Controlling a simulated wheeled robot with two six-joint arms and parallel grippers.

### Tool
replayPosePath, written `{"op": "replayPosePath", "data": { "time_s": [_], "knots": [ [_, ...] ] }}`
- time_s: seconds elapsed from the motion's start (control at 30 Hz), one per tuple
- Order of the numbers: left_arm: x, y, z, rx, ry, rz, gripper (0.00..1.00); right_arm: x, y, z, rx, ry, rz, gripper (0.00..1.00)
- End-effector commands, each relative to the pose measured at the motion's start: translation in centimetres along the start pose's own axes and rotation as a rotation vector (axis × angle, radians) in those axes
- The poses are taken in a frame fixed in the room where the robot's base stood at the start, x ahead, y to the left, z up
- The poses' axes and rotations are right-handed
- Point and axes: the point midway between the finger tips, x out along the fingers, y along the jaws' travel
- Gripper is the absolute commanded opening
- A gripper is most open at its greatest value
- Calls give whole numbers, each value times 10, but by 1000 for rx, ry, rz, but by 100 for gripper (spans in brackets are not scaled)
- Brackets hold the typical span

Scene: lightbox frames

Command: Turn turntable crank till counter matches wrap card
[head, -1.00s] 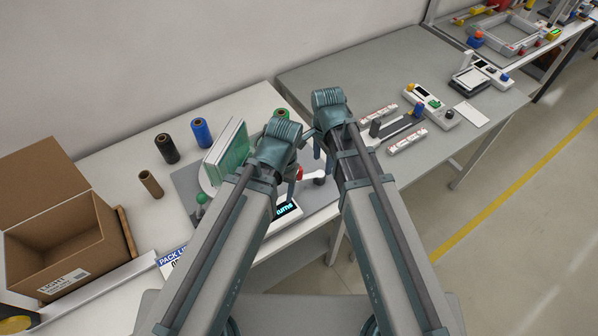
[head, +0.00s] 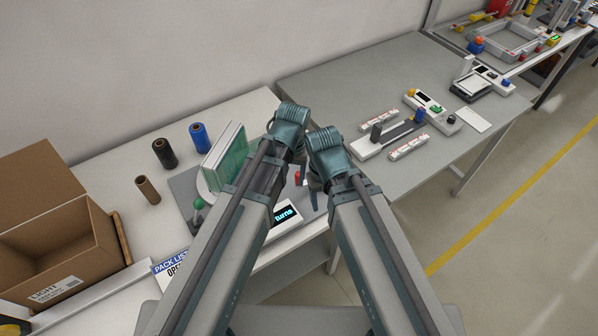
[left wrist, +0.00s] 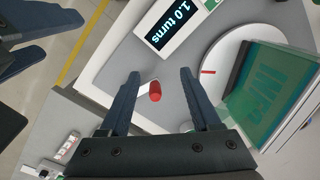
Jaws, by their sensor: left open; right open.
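The turntable carries an upright green-sided panel (head: 226,158), which also shows in the left wrist view (left wrist: 283,85) above the white disc (left wrist: 228,52). The counter (left wrist: 166,32) reads "1.0 turns"; its display is partly hidden in the head view (head: 285,215). The crank's red knob (left wrist: 155,91) lies between the spread fingers of my left gripper (left wrist: 160,75), with gaps on both sides. My right gripper (left wrist: 55,30) is open and empty, to the left in the wrist view. A card headed "PACK LIST" (head: 170,264) is partly hidden by my left arm.
An open cardboard box (head: 60,245) stands at the left. Black (head: 164,153), blue (head: 199,136) and brown (head: 147,189) rolls stand behind it. A grey table (head: 350,75) at the right bears several devices. A green-knobbed lever (head: 198,204) is beside the turntable.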

Motion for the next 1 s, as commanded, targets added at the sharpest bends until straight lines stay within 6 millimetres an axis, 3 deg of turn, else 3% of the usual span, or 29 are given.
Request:
{"op": "replayPosePath", "data": {
  "time_s": [0.03,0.1,0.3,0.67,1.0],
  "knots": [
    [-16,3,-22,-32,4,9,64,-15,0,1,-3,-1,1,64],
    [-25,5,-41,-75,9,21,64,-24,-2,2,-7,-3,3,64],
    [-38,10,-73,-158,15,46,64,-37,-4,4,-13,-6,6,64],
    [-34,11,-76,-173,16,51,64,-33,-4,4,-14,-7,6,64],
    [-2,13,-76,-172,16,51,64,0,-7,2,-20,-6,7,64]
  ]
}}
